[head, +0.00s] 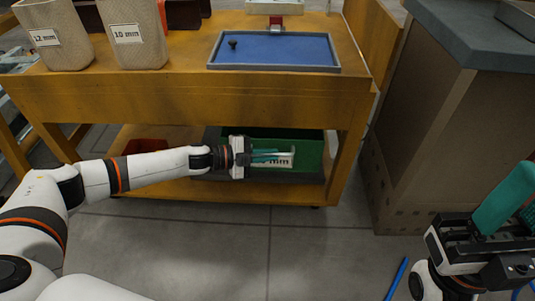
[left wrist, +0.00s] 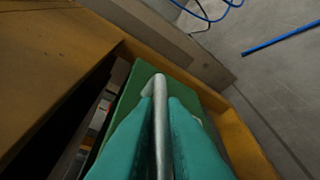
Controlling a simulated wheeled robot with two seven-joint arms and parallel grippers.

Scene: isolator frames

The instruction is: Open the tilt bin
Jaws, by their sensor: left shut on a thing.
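The green tilt bin (head: 310,150) sits in a dark grey housing (head: 285,177) on the lower shelf of the wooden bench, with a white label on its front. In the left wrist view its green front (left wrist: 127,100) shows, with a dark gap beside it. My left gripper (head: 277,156) is shut on the bin's silver bar handle (left wrist: 160,115), which lies between its teal fingers. I cannot tell how far the bin is tilted. My right gripper (head: 508,198) is at the lower right, away from the bin; its finger opening is unclear.
A blue-lined tray (head: 275,50) holding a small dark piece lies on the bench top. Two beige bins (head: 135,33) labelled in mm stand at its left. A red bin (head: 146,146) is on the lower shelf. A grey-topped cabinet (head: 440,110) stands right. The floor in front is mostly clear.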

